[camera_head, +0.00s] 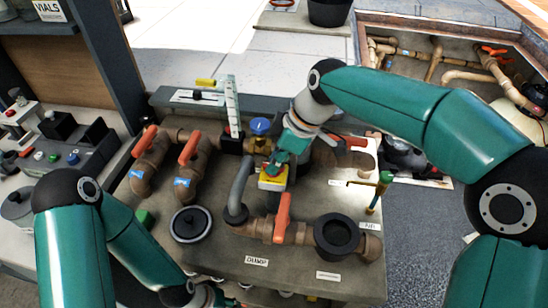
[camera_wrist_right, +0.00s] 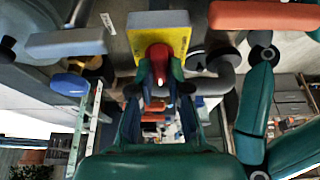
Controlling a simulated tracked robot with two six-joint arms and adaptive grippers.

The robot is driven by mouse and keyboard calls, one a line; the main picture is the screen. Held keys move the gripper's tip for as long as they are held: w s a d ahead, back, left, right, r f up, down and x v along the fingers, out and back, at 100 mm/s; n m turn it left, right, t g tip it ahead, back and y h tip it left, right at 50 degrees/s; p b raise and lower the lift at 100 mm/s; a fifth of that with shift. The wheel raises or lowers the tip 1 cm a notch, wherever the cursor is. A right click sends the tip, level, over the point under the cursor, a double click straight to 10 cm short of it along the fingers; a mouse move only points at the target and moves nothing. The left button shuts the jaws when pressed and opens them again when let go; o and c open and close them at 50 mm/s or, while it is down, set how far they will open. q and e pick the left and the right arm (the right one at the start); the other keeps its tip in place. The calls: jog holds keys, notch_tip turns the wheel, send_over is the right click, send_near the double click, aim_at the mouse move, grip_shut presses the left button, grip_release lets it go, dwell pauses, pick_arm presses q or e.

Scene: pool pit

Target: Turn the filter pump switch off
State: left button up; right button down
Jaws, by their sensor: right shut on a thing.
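The filter pump switch is a small box with a yellow face (camera_head: 272,183) in the middle of the bench, largely covered by my right gripper (camera_head: 281,164). In the right wrist view the yellow face (camera_wrist_right: 178,42) carries a red knob (camera_wrist_right: 158,54). My right gripper (camera_wrist_right: 158,78) is shut on this knob, with its fingertips on either side of it. The knob's exact setting cannot be read. My left arm reaches down at the lower left of the head view; its gripper (camera_head: 208,294) shows only in part at the bottom edge, below the bench's front, and its fingers are unclear.
Brown pipes with orange-handled valves (camera_head: 190,146) stand left of the switch, and another orange handle (camera_head: 282,218) stands in front. A blue-knobbed valve (camera_head: 261,126) and an upright flow gauge (camera_head: 232,105) stand close behind. A black round lid (camera_head: 190,224) lies at front left.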

jog(key=shift+s+f, duration=0.1)
jog(key=shift+f, duration=0.25)
jog(key=c, duration=1.2)
grip_release()
jog(key=shift+o, duration=0.4)
jog(key=shift+r, duration=0.25)
jog(key=shift+w+d+r, duration=0.2)
jog(key=shift+d+r, duration=0.05)
jog(key=shift+r, duration=0.3)
jog(key=v, duration=1)
jog(key=shift+r, duration=0.25)
jog(key=shift+s+d, duration=0.1)
